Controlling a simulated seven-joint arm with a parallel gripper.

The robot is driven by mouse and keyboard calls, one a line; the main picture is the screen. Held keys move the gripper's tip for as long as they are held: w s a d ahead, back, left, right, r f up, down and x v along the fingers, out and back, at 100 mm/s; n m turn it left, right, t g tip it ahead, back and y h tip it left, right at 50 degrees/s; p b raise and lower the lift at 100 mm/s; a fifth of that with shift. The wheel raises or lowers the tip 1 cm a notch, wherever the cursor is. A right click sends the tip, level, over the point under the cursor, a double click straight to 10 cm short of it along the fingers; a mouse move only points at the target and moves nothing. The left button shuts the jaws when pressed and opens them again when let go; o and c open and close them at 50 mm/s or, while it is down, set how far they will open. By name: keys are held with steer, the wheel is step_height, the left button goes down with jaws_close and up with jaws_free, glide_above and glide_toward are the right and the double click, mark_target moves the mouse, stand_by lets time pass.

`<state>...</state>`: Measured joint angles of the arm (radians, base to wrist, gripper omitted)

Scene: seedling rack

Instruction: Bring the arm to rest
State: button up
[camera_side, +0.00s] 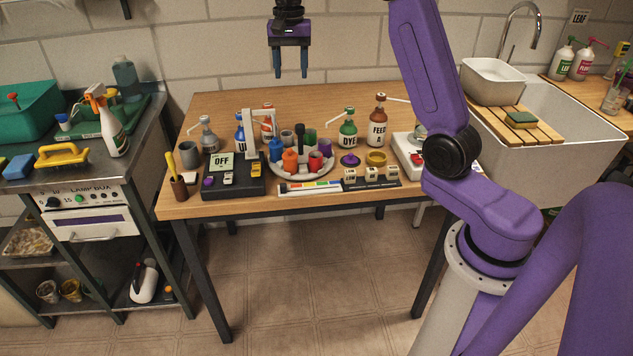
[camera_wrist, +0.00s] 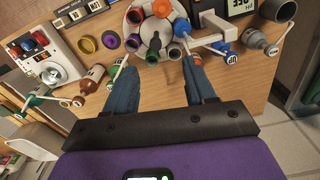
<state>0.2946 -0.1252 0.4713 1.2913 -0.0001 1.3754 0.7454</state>
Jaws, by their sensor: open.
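My gripper (camera_side: 290,62) is raised in the air above and behind the wooden table, with its two blue fingers apart and pointing down. Nothing is between the fingers. The same open gripper (camera_wrist: 158,88) shows in the wrist view, its fingers reaching toward the table below. The wooden table (camera_side: 215,108) stands under it and holds several bottles and devices, all well below the fingertips. My purple arm crosses the right side of the side view and hides part of the table's right end.
On the table are a round white rack (camera_side: 318,172) with coloured cups, a black device reading OFF (camera_side: 240,185), a dye bottle (camera_side: 348,135) and a feed bottle (camera_side: 377,128). A steel cart (camera_side: 90,160) stands left and a sink (camera_side: 560,115) right. The table's back left is clear.

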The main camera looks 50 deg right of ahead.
steer(key=s+a+f+n, duration=0.2)
steer(key=s+a+n, duration=0.9)
steer(key=s+a, duration=0.5)
steer(key=s+f+n, duration=0.2)
steer(key=s+n, duration=0.4)
steer(key=s, duration=0.5)
steer(key=s+f+n, duration=0.3)
steer(key=s+n, duration=0.3)
steer(key=s, duration=0.5)
steer(key=shift+s+a+f, duration=0.15)
steer(key=shift+s+a, duration=0.05)
steer(key=shift+s, duration=0.05)
